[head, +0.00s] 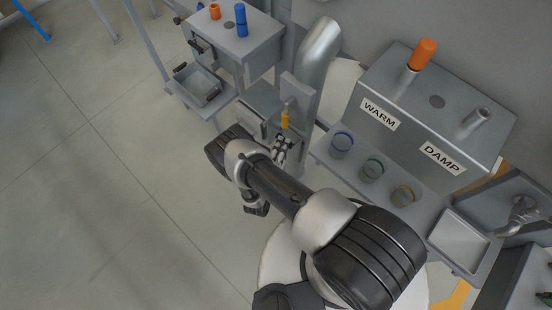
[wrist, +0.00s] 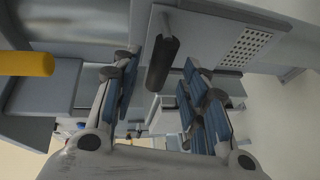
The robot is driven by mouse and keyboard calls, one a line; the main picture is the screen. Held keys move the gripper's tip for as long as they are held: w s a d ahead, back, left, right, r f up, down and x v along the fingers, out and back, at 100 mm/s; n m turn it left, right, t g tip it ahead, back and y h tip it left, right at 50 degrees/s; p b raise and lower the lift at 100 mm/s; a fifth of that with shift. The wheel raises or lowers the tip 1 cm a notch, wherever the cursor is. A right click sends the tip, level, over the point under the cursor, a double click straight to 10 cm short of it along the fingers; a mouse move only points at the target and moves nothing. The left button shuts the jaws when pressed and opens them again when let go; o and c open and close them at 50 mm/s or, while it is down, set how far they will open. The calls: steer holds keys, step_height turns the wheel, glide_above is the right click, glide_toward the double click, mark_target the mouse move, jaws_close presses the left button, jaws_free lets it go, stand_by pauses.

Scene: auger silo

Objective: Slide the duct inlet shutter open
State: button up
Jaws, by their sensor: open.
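The duct inlet shutter appears in the wrist view as a flat grey plate (wrist: 205,45) with a dark bar handle (wrist: 162,62) standing out from it. A perforated inlet grille (wrist: 246,46) shows to the right of the plate. My gripper (wrist: 160,78) is open, with one blue-padded finger on each side of the handle's lower end. Clear gaps show between pads and handle, and I cannot tell the exact depth. In the head view my gripper (head: 281,150) is beside the upright duct (head: 318,58) and its inlet box (head: 262,100). My arm partly hides that area, and the handle is not clear there.
A yellow handle (head: 284,121) is on the duct near my gripper, also at the wrist view's left edge (wrist: 25,63). A WARM/DAMP cabinet (head: 437,105) with several round jars stands right. A grey bench with a tray (head: 198,86) stands behind. Floor at left is clear.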

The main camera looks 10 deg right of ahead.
steer(key=v, duration=0.8)
steer(key=shift+a, duration=0.1)
